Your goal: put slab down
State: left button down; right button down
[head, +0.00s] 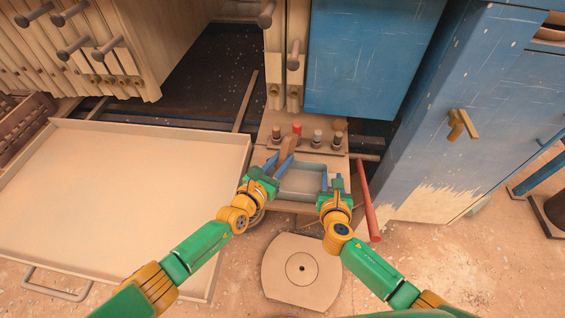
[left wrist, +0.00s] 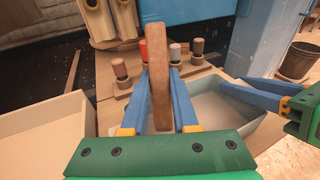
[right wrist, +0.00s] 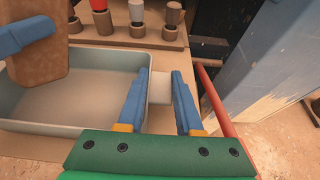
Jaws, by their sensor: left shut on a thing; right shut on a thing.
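The brown slab (head: 288,146) is upright between the fingers of my left gripper (head: 276,164), which is shut on it. The slab shows edge-on in the left wrist view (left wrist: 159,75) and face-on in the right wrist view (right wrist: 42,65). It is beside and above the left end of a grey shallow tub (head: 302,181); I cannot tell whether it touches anything below. My right gripper (head: 331,185) is at the tub's right side, shut on a small pale tab (right wrist: 160,88) that sticks out there.
Several knobbed pegs (head: 317,138) stand behind the tub. A red lever (head: 367,200) is close to the right of my right gripper. A big shallow tray (head: 130,180) lies at left, a round stool (head: 302,268) in front. A blue panel (head: 370,60) rises behind.

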pick_arm(q)
jog(key=shift+f, duration=0.6)
jog(key=c, duration=0.7)
grip_release()
jog(key=shift+s+a, duration=0.1)
jog(key=shift+s, duration=0.15)
jog(key=v, duration=1.1)
jog(key=shift+s+a, duration=0.15)
jog(key=shift+a, duration=0.1)
pick_arm(e)
jog(key=c, duration=0.5)
grip_release()
